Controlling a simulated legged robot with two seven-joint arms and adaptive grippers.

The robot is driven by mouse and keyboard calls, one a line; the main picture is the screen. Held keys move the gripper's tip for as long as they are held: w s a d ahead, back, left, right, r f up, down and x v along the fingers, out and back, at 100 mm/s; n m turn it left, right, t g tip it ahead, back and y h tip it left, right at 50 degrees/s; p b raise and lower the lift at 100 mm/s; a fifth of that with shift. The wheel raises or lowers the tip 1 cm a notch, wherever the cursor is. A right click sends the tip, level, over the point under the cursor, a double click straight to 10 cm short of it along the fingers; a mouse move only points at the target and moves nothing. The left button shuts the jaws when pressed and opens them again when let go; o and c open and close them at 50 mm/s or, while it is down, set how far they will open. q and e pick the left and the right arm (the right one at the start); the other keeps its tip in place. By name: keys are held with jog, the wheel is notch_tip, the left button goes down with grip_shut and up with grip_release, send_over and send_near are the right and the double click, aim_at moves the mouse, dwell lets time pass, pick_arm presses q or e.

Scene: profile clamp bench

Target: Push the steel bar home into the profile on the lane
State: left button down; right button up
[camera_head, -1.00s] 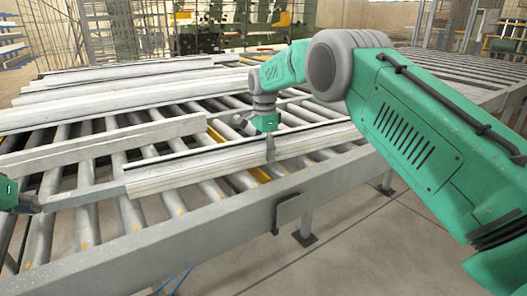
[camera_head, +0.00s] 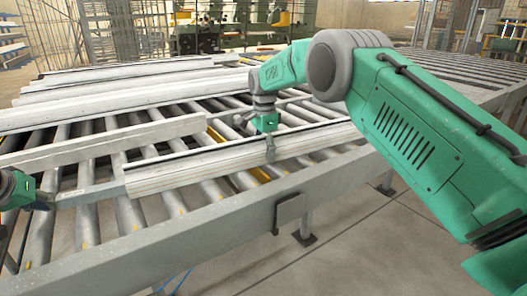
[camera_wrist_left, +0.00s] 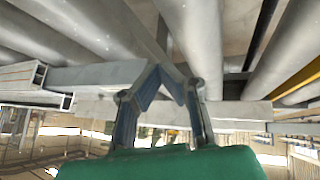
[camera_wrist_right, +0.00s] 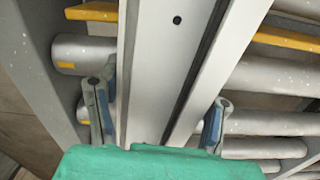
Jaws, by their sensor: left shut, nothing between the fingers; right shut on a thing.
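The pale profile (camera_head: 190,172) lies lengthwise across the lane's rollers. The steel bar (camera_head: 90,195) sticks out of its left end; in the left wrist view the bar (camera_wrist_left: 95,76) runs into the profile's open end (camera_wrist_left: 38,75). My left gripper (camera_head: 47,202) is shut and empty at the bar's outer end. Its fingertips (camera_wrist_left: 160,72) meet in a point there and look to touch the bar; the exact contact is unclear. My right gripper (camera_head: 270,148) is shut on the profile near its middle, with fingers (camera_wrist_right: 158,100) on both sides. The bar's inner part is hidden.
A shorter pale beam (camera_head: 110,143) lies behind the profile, and several long profiles (camera_head: 120,95) lie further back. The lane's front rail (camera_head: 190,238) carries a small grey plate (camera_head: 289,212). Bare rollers (camera_head: 210,193) show in front of the profile.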

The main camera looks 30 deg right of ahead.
aim_at(104, 192)
pick_arm(q)
jog(key=shift+d, duration=0.15)
jog(key=shift+s+d, duration=0.15)
jog(key=shift+d, duration=1.3)
jog(key=shift+s+d, duration=0.15)
jog(key=shift+d, duration=1.25)
jog(key=shift+s+d, duration=0.15)
jog(key=shift+d, duration=1.35)
jog(key=shift+s+d, duration=0.15)
jog(key=shift+d, duration=1.35)
